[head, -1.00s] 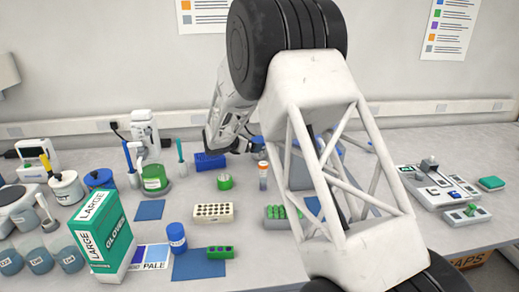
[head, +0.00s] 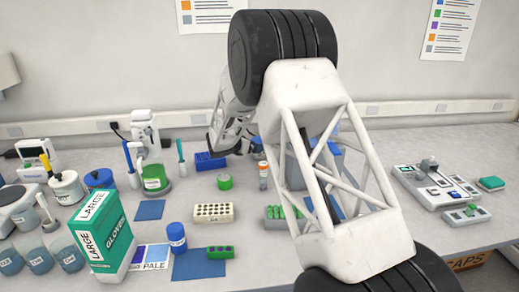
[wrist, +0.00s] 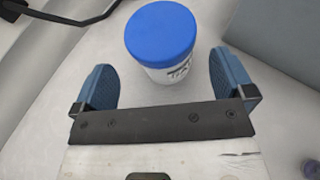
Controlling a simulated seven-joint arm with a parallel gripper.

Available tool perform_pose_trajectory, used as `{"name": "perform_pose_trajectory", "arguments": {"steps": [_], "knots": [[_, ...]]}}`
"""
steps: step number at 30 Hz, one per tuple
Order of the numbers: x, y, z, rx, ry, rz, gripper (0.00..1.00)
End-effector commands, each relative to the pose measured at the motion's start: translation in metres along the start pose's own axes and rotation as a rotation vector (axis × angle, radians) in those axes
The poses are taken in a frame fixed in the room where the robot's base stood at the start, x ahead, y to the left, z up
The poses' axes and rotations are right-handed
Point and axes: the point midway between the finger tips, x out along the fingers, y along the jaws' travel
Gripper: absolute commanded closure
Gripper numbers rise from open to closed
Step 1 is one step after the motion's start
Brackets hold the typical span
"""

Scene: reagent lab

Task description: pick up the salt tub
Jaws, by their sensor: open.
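A white tub with a blue lid (wrist: 163,38) stands in the wrist view just ahead of my gripper. Dark lettering shows on its side, but only part of it can be read, so I cannot confirm that it says salt. My gripper (wrist: 164,66) is open, with one blue finger on each side of the tub's near part. A gap shows between each finger and the tub, and nothing is held. In the head view my arm covers most of this area, and a bit of blue lid (head: 257,141) shows behind it.
A glove box (head: 104,238) and a blue jar (head: 176,236) are at front left. A grey block (wrist: 285,35) is right of the tub.

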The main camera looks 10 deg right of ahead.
Motion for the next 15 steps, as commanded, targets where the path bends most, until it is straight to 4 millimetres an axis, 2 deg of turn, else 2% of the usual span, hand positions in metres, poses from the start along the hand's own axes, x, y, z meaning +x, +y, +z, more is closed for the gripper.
{"name": "perform_pose_trajectory", "arguments": {"steps": [9,15], "knots": [[0.002,0.000,0.000,0.000,0.000,-0.001,0.00],[0.016,-0.002,-0.001,0.001,0.001,-0.003,0.00]]}}
